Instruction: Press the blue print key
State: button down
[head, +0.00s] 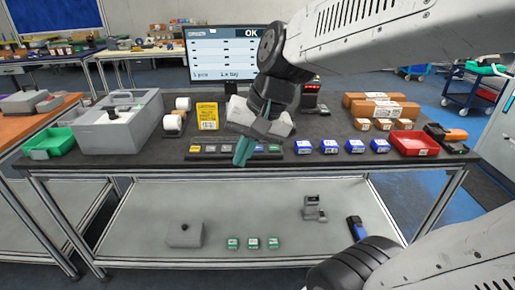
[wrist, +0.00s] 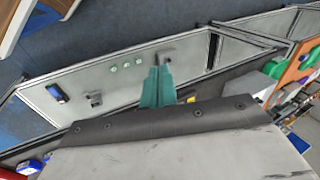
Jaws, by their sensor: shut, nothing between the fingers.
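A dark key strip (head: 222,155) lies along the front edge of the black bench top, with small coloured keys on it. The blue key (head: 258,148) is right of the middle, next to a green key (head: 274,148) at the right end. My gripper (head: 242,155) has teal fingers pointing down, shut and empty, in front of the strip just left of the blue key. It hides some middle keys. I cannot tell whether it touches anything. In the wrist view, the shut fingers (wrist: 157,88) show against the lower shelf; the blue key cannot be made out there.
A monitor (head: 222,55) showing OK stands behind. Blue boxes (head: 328,147) and a red bin (head: 414,144) are to the right. A grey machine (head: 122,125) and a green bin (head: 50,144) are to the left. The lower shelf (head: 300,238) holds small items.

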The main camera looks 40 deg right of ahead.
jog(key=w+d+m+t+y, duration=0.1)
jog(key=w+d+m+t, duration=0.25)
jog(key=w+m, duration=0.55)
jog(key=m+t+h, duration=0.3)
jog(key=m, duration=0.8)
send_over(261, 148)
notch_tip(261, 148, down, 7)
jog(key=shift+a, duration=0.15)
jog(key=shift+f, duration=4.3)
jog(key=shift+s+f, duration=0.1)
jog(key=shift+f, duration=0.3)
